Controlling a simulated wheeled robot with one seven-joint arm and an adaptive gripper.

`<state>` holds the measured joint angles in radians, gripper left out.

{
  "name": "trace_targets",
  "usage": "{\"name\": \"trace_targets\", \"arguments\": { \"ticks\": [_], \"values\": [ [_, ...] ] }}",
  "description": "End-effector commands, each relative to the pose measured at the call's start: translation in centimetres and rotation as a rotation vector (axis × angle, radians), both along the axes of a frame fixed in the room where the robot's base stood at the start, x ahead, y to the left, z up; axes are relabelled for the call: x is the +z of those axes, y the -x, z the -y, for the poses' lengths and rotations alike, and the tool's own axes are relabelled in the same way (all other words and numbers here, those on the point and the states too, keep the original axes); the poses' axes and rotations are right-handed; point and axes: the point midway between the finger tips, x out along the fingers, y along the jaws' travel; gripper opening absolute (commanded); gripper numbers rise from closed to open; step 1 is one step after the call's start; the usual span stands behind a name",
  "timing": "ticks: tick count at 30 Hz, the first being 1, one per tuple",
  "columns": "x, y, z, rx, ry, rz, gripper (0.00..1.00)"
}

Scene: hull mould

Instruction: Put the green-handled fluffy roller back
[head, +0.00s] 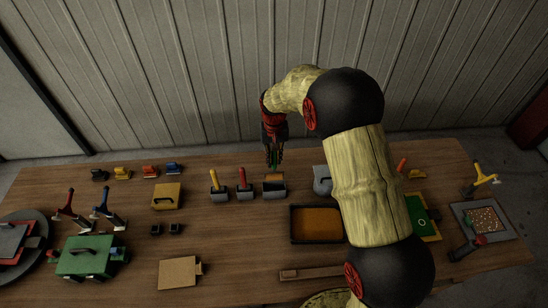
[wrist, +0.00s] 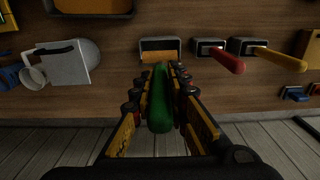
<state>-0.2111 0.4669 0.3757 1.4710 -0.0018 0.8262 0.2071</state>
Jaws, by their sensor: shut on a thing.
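The green-handled roller shows its green handle (wrist: 160,100) in the wrist view, lying between the fingers of my gripper (wrist: 160,72). My gripper is shut on this handle. In the head view my gripper (head: 274,150) points down over the back of the table, with a bit of green between its fingers. An orange band (wrist: 158,57), perhaps the roller's head, shows beyond the handle at a grey holder (wrist: 146,44). The same holder (head: 274,192) is below my gripper in the head view. I cannot tell whether the roller touches the holder or hangs above it.
Similar grey holders with a yellow handle (head: 214,180) and a red handle (head: 242,178) stand just left. An orange-floored tray (head: 292,226) lies in front. Bare wood (head: 225,235) lies left of the tray.

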Motion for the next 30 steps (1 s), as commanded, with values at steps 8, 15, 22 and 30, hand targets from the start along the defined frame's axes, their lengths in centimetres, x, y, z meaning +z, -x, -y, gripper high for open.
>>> {"name": "trace_targets", "arguments": {
  "ticks": [8,15,22,30],
  "values": [
    [-2.7,0.0,0.0,0.000,0.000,0.000,0.00],
    [-5.4,0.0,0.0,0.000,0.000,-0.001,0.00],
    [-7.8,0.0,0.0,0.000,0.000,0.000,0.00],
    [-10.1,0.0,0.0,0.000,0.000,0.000,0.00]
  ]
}}
